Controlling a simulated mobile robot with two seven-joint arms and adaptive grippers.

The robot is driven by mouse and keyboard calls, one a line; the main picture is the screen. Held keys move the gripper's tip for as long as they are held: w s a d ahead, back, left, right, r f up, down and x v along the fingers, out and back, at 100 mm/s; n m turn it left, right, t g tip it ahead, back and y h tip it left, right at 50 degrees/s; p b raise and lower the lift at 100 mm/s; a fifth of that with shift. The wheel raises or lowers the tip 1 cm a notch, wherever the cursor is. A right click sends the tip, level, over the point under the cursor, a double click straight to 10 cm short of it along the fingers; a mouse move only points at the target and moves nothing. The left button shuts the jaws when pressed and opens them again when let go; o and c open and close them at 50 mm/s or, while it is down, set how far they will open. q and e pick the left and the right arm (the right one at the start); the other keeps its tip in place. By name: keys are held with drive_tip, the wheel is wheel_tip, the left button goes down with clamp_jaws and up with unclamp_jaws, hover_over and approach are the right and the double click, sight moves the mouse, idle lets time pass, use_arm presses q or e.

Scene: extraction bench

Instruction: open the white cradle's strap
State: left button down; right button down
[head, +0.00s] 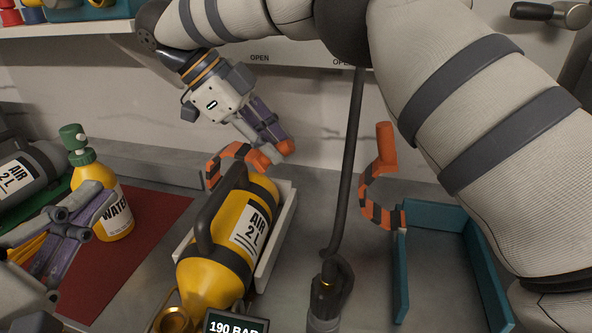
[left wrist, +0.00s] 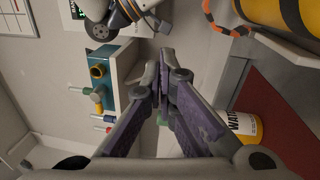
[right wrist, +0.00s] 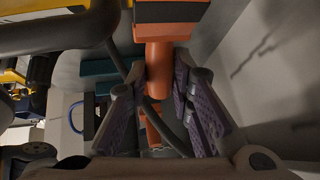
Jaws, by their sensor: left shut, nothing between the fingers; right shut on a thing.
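The white cradle (head: 277,232) holds a yellow air cylinder (head: 222,262) with a dark handle. The orange-and-black strap (head: 237,153) arches by the far end of the cylinder; it also shows in the left wrist view (left wrist: 212,20). My right gripper (head: 274,137) is shut on the strap's orange tab (right wrist: 158,85), which sits between its purple fingers in the right wrist view. The strap's far end is partly hidden, and I cannot tell whether it is fastened. My left gripper (head: 80,232) is shut and empty at the left, close to the water bottle (head: 115,215).
A teal cradle (head: 402,270) stands empty at the right, its orange-and-black strap (head: 376,205) standing up. A dark hose (head: 345,180) hangs between the cradles. A grey cylinder (head: 35,170) lies at the left beside a red mat (head: 150,215). A gauge reads 190 BAR (head: 235,325).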

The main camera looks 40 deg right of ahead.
drive_tip(key=shift+f, duration=0.1)
use_arm(q)
drive_tip(key=s+d+f+m+g+h, duration=0.1)
drive_tip(key=s+d+m+g+h, duration=0.1)
drive_tip(key=s+d, duration=0.65)
drive_tip(key=s+d+m+g+h, duration=0.1)
drive_tip(key=s+d+g, duration=0.3)
drive_tip(key=d, duration=0.7)
drive_tip(key=w+f+n+t+y, duration=0.1)
drive_tip(key=w+f+n+y, duration=0.2)
drive_tip(key=n, duration=1.1)
drive_tip(key=w+f+n+t+y, duration=0.15)
drive_tip(key=w+n, duration=0.35)
drive_tip(key=n, duration=0.9)
drive_tip(key=x, duration=1)
drive_tip(key=shift+h, duration=0.45)
drive_tip(key=shift+s, duration=0.1)
